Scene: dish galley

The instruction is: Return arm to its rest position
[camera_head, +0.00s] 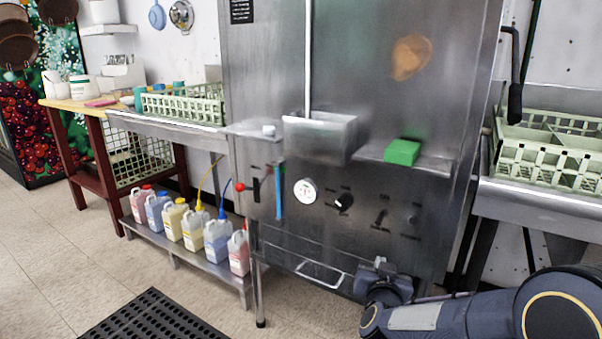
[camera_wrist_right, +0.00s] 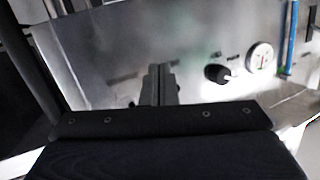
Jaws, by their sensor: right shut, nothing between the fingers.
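My right arm (camera_head: 470,315) comes in from the lower right in the head view. Its gripper (camera_head: 379,263) is in front of the lower part of the steel dish machine (camera_head: 270,80), to the right of the metal bar handle. In the right wrist view the two fingers (camera_wrist_right: 159,84) are together and hold nothing. They point toward the machine's panel, with the black knob (camera_wrist_right: 217,73) and the round gauge (camera_wrist_right: 261,56) to their right. I cannot tell the exact gap between fingers and panel. My left gripper is not in view.
A green block (camera_head: 402,152) sits on the machine's ledge. A steel counter (camera_head: 540,205) with a pale green rack (camera_head: 550,160) stands at the right. Several jugs (camera_head: 192,229) stand on a low shelf at the left. A black floor mat (camera_head: 160,318) lies in front.

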